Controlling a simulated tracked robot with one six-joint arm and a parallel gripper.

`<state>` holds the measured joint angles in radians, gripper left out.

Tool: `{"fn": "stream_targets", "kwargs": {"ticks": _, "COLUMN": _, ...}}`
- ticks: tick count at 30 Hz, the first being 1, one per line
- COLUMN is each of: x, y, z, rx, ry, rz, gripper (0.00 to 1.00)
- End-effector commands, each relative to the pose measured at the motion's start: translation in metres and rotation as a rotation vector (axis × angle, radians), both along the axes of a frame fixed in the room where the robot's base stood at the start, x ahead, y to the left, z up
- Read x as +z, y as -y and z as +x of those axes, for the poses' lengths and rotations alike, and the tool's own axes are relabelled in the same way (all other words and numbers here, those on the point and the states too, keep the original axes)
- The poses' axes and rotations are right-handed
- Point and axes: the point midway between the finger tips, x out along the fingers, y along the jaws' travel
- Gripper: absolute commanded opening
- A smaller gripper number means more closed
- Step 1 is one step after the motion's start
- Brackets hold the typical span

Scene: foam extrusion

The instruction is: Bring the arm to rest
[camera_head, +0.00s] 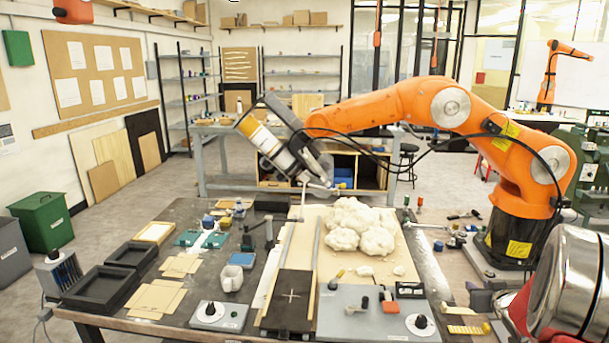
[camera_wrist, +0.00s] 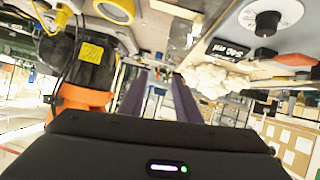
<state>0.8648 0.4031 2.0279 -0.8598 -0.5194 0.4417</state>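In the wrist view, which looks upside down, my gripper (camera_wrist: 160,77) shows as two long dark fingers beyond a black housing with a small lit indicator. The fingers stand apart, with nothing visible between them. The gripper does not show clearly in the head view. There, a silver and red rounded body (camera_head: 570,285) fills the lower right corner and looks like a part of my own arm. I cannot make out the rest of the arm's pose.
An orange robot arm (camera_head: 400,105) with a dispensing tool reaches over the cluttered workbench. Lumpy cream foam (camera_head: 350,222) lies on a board; it also shows in the wrist view (camera_wrist: 215,80). Black trays (camera_head: 100,287) and a dial box (camera_head: 215,315) are near the bench's front.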

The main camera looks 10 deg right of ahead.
Motion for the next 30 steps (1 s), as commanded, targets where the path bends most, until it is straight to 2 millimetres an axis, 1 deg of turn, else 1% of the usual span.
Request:
{"fn": "stream_targets", "kwargs": {"ticks": 1, "x": 0.013, "y": -0.013, "z": 0.004, "rx": -0.003, "ry": -0.012, "rz": -0.012, "gripper": 0.3}}
{"fn": "stream_targets", "kwargs": {"ticks": 6, "x": 0.043, "y": -0.049, "z": 0.008, "rx": -0.026, "ry": -0.058, "rz": -0.033, "gripper": 0.3}}
{"fn": "stream_targets", "kwargs": {"ticks": 10, "x": 0.064, "y": -0.08, "z": 0.006, "rx": -0.039, "ry": -0.093, "rz": -0.039, "gripper": 0.3}}
{"fn": "stream_targets", "kwargs": {"ticks": 14, "x": 0.081, "y": -0.112, "z": -0.001, "rx": -0.049, "ry": -0.128, "rz": -0.038, "gripper": 0.3}}
{"fn": "stream_targets", "kwargs": {"ticks": 18, "x": 0.097, "y": -0.149, "z": -0.012, "rx": -0.05, "ry": -0.165, "rz": -0.029, "gripper": 0.3}}
{"fn": "stream_targets", "kwargs": {"ticks": 23, "x": 0.11, "y": -0.193, "z": -0.028, "rx": -0.043, "ry": -0.21, "rz": -0.009, "gripper": 0.3}}
{"fn": "stream_targets", "kwargs": {"ticks": 30, "x": 0.122, "y": -0.26, "z": -0.064, "rx": -0.01, "ry": -0.284, "rz": 0.037, "gripper": 0.3}}
